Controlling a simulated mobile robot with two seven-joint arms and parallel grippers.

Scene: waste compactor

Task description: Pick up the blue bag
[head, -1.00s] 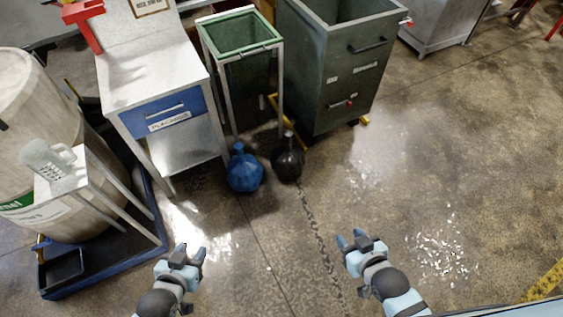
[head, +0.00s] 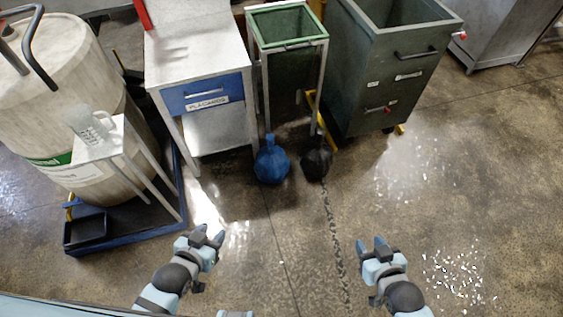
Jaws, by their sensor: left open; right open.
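The blue bag (head: 271,163) is a tied, rounded bag standing on the floor in the head view, in front of the green-lined bin. A black bag (head: 317,161) stands just to its right. My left gripper (head: 209,233) is open and empty, below and to the left of the blue bag. My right gripper (head: 373,244) is open and empty, below and to the right of both bags. Neither gripper touches a bag.
A metal cabinet with a blue drawer (head: 205,92) and a framed bin with a green liner (head: 289,27) stand behind the bags. A dark green container (head: 385,85) is at right. A drum (head: 60,90) and small stand (head: 98,146) are left. The floor in front is clear.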

